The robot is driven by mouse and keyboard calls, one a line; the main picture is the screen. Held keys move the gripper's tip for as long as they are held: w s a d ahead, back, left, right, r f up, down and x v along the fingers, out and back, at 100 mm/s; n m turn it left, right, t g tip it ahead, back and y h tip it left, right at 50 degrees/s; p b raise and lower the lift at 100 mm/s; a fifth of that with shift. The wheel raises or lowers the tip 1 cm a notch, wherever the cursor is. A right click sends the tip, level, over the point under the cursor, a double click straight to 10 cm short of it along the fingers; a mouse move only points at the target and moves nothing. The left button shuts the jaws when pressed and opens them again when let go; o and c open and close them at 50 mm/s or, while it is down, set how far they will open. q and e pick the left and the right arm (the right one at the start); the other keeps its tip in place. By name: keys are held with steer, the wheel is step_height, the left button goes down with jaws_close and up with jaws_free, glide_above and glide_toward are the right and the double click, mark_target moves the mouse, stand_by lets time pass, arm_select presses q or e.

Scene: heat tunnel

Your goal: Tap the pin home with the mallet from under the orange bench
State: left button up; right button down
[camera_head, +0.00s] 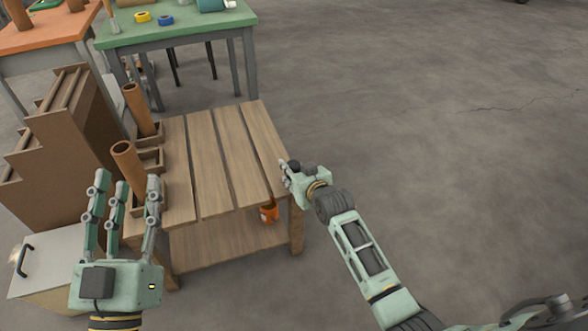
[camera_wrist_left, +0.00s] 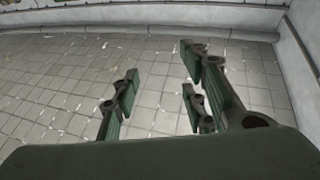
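The orange bench (camera_head: 45,37) stands at the top left, only partly in view. I see no mallet; the space under that bench is partly hidden by brown wooden boxes. I cannot make out the pin. My left gripper (camera_head: 126,186) is at the lower left, fingers spread and pointing up, in front of the slatted wooden table's left edge. In the left wrist view its fingers (camera_wrist_left: 160,85) are apart with only tiled floor between them. My right gripper (camera_head: 286,170) is by the table's right edge, small and seen from the side; its fingers' opening is unclear.
The slatted table (camera_head: 205,165) has two brown cylinders (camera_head: 127,160) in wooden holders at its left. An orange mug (camera_head: 268,212) is below its top. A green table (camera_head: 180,27) with tape rolls is behind. A pale chest (camera_head: 45,270) stands lower left. Floor at right is clear.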

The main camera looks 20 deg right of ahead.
mark_target(294, 165)
steer(key=shift+r, duration=0.35)
steer(key=shift+r+p, duration=0.55)
steer(key=shift+p, duration=0.25)
arm_select(q)
step_height(294, 165, down, 13)
steer(key=a+g+y+p, duration=0.1)
steer(key=a+g+y, duration=0.15)
steer(key=g, duration=0.45)
arm_select(e)
steer(key=shift+r, duration=0.6)
steer(key=shift+r+p, duration=0.6)
steer(key=shift+p, duration=0.2)
steer(key=shift+r+p, duration=0.55)
steer(key=shift+p, duration=0.1)
arm_select(q)
steer(key=s+a+f+g+y, duration=0.2)
steer(key=s+a+f+g, duration=0.1)
steer(key=s+f+g, duration=0.4)
step_height(294, 165, down, 3)
steer(key=shift+s+f+n, duration=0.1)
steer(key=shift+s+n, duration=0.3)
steer(key=shift+s, duration=0.7)
arm_select(e)
steer(key=shift+f, duration=0.1)
